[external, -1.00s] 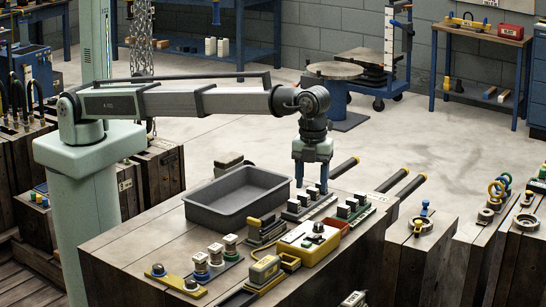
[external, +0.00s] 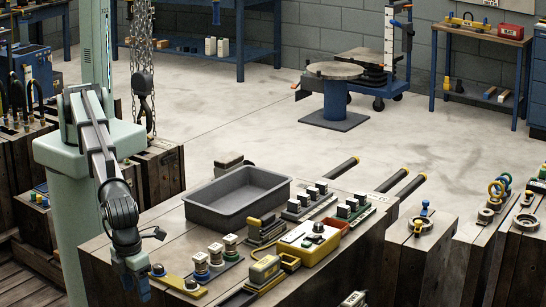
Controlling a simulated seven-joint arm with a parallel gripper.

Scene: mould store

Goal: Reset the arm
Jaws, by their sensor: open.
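My gripper (external: 137,287) hangs at the near left corner of the wooden workbench (external: 150,240), pointing down, its blue fingers low beside the bench's left end. It is open, and I see nothing between the fingers. My arm is folded toward the front of the picture from its pale green column. The gripper is just left of a yellow bar (external: 183,287) with round knobs and appears apart from it, though the gap is hard to judge.
A hanging chain hook (external: 143,84) is behind my arm.

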